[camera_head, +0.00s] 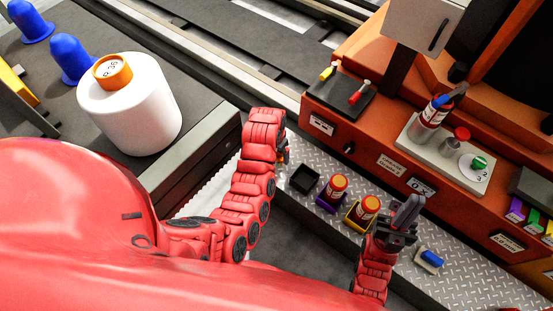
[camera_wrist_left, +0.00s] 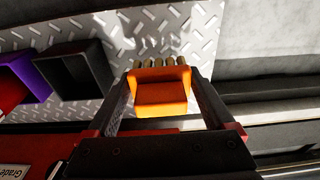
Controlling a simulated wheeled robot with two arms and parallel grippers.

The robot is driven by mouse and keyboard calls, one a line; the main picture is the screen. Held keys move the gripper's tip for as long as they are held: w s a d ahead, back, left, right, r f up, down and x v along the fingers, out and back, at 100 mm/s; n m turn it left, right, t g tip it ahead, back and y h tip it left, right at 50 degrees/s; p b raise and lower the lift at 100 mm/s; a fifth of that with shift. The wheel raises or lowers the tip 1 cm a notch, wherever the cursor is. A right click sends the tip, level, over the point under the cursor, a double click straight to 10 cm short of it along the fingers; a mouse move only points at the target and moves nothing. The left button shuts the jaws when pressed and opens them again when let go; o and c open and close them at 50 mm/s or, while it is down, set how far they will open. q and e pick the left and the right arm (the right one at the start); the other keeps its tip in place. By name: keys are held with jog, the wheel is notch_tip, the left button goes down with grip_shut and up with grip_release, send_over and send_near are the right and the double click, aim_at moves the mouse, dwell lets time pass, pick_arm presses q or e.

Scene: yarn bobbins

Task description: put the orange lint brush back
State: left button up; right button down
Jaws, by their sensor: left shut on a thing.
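The orange lint brush (camera_wrist_left: 160,92) is between the two fingers of my left gripper (camera_wrist_left: 160,76) in the left wrist view, with its pale bristle tufts toward the top of the picture. In the head view my left arm hides most of that hand; only a small orange bit of the brush (camera_head: 286,156) shows. An empty black tray (camera_head: 304,180) stands on the metal shelf, just right of the hand; a dark tray (camera_wrist_left: 82,68) shows left of the brush in the wrist view. My right gripper (camera_head: 407,212) is over the shelf; its finger gap is unclear.
Purple (camera_head: 327,205) and yellow (camera_head: 354,222) trays hold red-and-orange bobbins on the diamond-plate shelf (camera_head: 470,268). A blue piece (camera_head: 432,258) lies on a pale block right of my right gripper. The orange cabinet (camera_head: 352,146) rises behind. A large white bobbin (camera_head: 135,112) stands left.

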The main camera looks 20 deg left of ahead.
aim_at(277, 159)
pick_arm(q)
notch_tip(277, 159, down, 4)
jog(key=shift+s+r+b, duration=0.1)
jog(key=shift+b, duration=0.6)
jog(key=shift+r, duration=0.15)
jog(key=o, duration=1.2)
jog(key=r+p, duration=0.2)
jog(key=r, duration=0.2)
jog(key=r+p, duration=0.1)
jog(key=r, duration=0.2)
jog(key=s+r+p, duration=0.1)
jog(key=r+p, duration=0.1)
jog(key=r, duration=0.2)
jog(key=shift+s+a+r+p, duration=0.1)
jog(key=shift+a+r+p, duration=0.1)
jog(key=shift+r+p, duration=0.15)
jog(key=shift+s+r, duration=0.1)
jog(key=shift+r, duration=0.05)
